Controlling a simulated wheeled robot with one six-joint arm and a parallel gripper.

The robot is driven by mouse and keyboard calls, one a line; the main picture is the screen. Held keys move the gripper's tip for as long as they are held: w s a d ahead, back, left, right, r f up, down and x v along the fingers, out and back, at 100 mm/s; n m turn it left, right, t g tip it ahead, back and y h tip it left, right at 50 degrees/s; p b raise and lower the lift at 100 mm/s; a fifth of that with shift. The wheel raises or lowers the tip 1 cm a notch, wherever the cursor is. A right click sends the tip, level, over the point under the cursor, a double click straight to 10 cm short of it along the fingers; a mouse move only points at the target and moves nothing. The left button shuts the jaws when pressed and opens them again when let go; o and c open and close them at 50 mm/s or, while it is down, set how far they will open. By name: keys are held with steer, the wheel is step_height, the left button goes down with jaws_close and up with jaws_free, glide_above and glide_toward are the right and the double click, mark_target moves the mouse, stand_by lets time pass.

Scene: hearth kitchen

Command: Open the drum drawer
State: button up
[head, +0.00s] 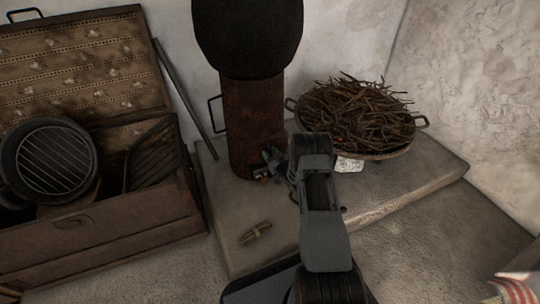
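The drum (252,112) is a rusty brown upright cylinder on the stone slab, with a large black pot on its top. Its drawer seems to be low on the front right side, where a small orange glow shows; the drawer is mostly hidden and I cannot tell whether it is open. My gripper (273,159) is at the drum's lower right side, close to it. My arm comes up from the bottom of the view and covers part of that area. I cannot tell whether the fingers touch the drum or hold anything.
A wide basket of twigs (357,112) stands right of the drum. A small stick bundle (255,233) lies on the slab (225,215). An open brown chest (110,235) with a round grill pan (55,160) is at left. A dark rod leans on the wall beside the drum.

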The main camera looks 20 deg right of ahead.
jaws_close()
stand_by(0.5)
